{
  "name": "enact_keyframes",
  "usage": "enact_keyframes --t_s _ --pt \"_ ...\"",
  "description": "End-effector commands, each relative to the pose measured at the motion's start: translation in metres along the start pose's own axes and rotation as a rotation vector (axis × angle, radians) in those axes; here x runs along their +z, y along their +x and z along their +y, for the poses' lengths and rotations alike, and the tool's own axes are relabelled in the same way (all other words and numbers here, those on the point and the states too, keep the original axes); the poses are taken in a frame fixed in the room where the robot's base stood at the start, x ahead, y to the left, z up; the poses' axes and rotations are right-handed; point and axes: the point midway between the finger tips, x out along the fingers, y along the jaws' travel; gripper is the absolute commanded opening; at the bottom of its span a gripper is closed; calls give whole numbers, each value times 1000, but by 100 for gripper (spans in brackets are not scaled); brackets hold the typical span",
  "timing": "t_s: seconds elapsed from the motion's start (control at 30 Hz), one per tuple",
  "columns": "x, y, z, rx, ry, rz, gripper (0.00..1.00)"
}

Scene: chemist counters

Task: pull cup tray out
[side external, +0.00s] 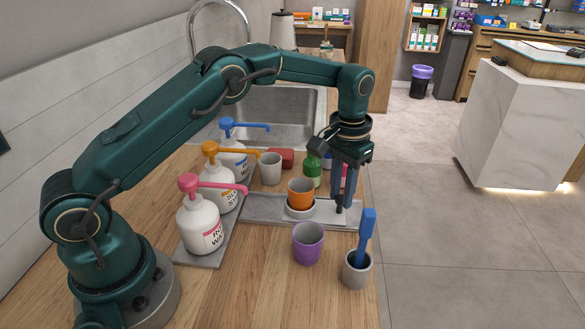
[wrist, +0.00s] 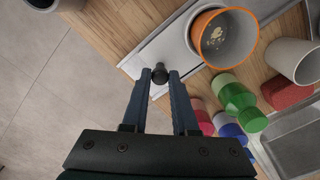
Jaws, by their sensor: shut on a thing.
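The cup tray (side external: 326,213) is a flat pale panel set in a grey base on the counter. It also shows in the wrist view (wrist: 172,44). An orange cup (side external: 301,190) sits in a white bowl (side external: 300,211) on it; the cup also shows in the wrist view (wrist: 240,40), with pale bits inside. My gripper (side external: 341,208) points down at the tray's right end. In the wrist view its fingertips (wrist: 160,78) are shut on a small black knob (wrist: 160,72) at the tray's end. The knob is mostly hidden in the side view.
A purple cup (side external: 308,243) and a grey cup (side external: 356,270) with a blue brush (side external: 365,235) stand in front. Pump bottles (side external: 200,226) stand left. A white cup (side external: 270,168), red block (side external: 281,158) and green bottle (side external: 312,170) stand behind. The counter edge is close on the right.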

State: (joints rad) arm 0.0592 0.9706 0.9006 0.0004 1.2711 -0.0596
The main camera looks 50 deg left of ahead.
Motion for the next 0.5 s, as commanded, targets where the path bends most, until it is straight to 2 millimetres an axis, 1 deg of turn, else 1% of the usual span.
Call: enact_keyframes --t_s 0.27,0.3,0.37,0.5 --pt "-1 -1 0 0 0 6 0" --pt "-1 -1 0 0 0 6 34" --pt "-1 -1 0 0 0 5 57" --pt "-1 0 0 0 0 3 57"
